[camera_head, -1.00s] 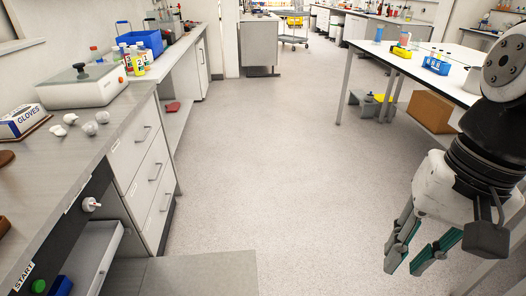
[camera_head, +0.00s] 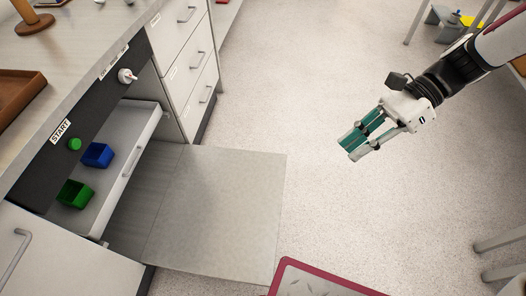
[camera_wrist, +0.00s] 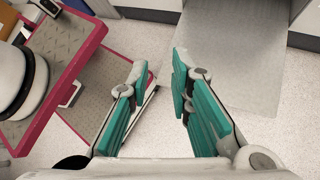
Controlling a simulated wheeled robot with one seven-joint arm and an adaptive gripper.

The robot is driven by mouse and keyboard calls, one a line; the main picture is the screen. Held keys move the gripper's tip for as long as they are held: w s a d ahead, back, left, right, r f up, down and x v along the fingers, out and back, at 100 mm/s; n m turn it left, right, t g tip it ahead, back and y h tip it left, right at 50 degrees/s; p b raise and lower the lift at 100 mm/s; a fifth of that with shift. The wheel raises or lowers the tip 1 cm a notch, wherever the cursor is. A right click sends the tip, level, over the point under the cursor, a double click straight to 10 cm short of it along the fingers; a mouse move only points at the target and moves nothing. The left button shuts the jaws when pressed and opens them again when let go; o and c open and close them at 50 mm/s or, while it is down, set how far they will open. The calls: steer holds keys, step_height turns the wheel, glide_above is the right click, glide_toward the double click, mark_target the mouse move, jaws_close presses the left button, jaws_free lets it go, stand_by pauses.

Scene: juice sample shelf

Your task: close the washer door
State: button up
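The washer door (camera_head: 222,210) hangs open, lowered flat like a shelf above the floor, a plain grey panel in front of the washer. It also shows in the wrist view as a grey panel (camera_wrist: 236,50) at the top. The washer's black front panel (camera_head: 50,165) has a START label, a green button and a white knob.
White drawers (camera_head: 180,85) stand beyond the washer, and a cabinet front with a handle (camera_head: 15,255) is on the near side. A brown tray (camera_head: 18,98) lies on the counter. The floor (camera_head: 300,85) right of the door is clear. Table legs stand at the right.

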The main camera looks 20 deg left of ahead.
steer(key=w+a+f+m+t+y+b, duration=0.1)
steer(key=a+f+m+y+b, duration=0.3)
steer(key=f+m, duration=0.55)
steer(key=w+a+f+m+t+y+b, duration=0.1)
steer(key=a+f+m+y, duration=0.35)
steer(key=f, duration=0.95)
steer(key=w+a+f+m+y+b, duration=0.25)
steer(key=a+f+m+y, duration=0.35)
steer(key=f, duration=0.6)
steer(key=s+a+r, duration=0.1)
steer(key=s+a, duration=0.1)
steer(key=a, duration=0.4)
steer(key=s+a+r+h+b, duration=0.1)
steer(key=s+a, duration=0.1)
steer(key=a, duration=0.4)
steer(key=shift+r+m+b, duration=0.3)
steer(key=shift+m, duration=0.1)
steer(key=shift+h, duration=0.25)
jaws_close()
jaws_free()
steer(key=shift+w, duration=0.1)
steer(key=v, duration=1.2)
